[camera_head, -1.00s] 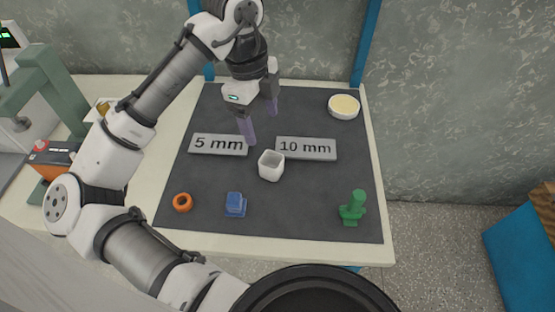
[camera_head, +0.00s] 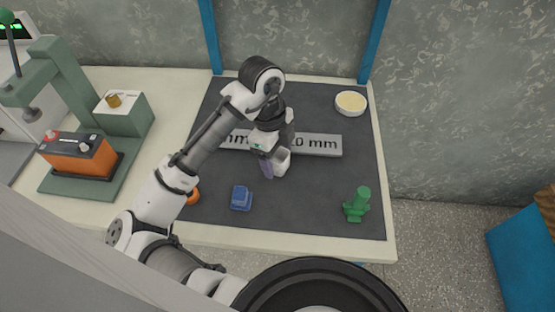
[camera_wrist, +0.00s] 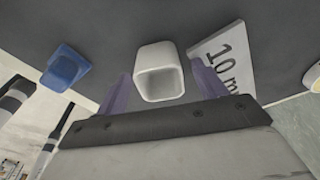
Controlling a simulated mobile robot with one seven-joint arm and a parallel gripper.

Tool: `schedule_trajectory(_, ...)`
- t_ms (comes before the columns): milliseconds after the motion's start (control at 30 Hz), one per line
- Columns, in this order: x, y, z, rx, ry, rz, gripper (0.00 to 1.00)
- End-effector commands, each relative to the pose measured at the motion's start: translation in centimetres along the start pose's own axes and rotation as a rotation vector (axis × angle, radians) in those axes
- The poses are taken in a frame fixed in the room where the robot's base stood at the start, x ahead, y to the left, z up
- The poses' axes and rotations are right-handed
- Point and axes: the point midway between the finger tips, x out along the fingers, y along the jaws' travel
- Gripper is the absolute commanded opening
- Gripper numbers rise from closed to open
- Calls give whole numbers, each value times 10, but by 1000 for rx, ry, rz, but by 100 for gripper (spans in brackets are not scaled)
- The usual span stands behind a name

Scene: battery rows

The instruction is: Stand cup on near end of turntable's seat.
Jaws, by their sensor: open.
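The white cup (camera_head: 283,162) stands on the dark mat, its opening up, partly hidden by my gripper (camera_head: 273,158). In the wrist view the cup (camera_wrist: 159,72) shows between my two purple fingers, at the middle top. My gripper (camera_wrist: 161,84) is open, with one finger to each side of the cup. I cannot tell whether either finger touches it. I cannot make out a turntable or its seat with certainty in either view.
An orange-black battery (camera_head: 78,155) stands left.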

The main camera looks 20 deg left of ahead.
Motion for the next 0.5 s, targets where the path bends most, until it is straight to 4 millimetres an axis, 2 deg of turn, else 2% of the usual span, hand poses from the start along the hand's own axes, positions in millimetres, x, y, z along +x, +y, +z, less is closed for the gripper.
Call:
schedule_trajectory(267, 5, 0, -1, 3, 1, 3, 71)
schedule_trajectory(500, 5, 0, -1, 3, 1, 4, 41)
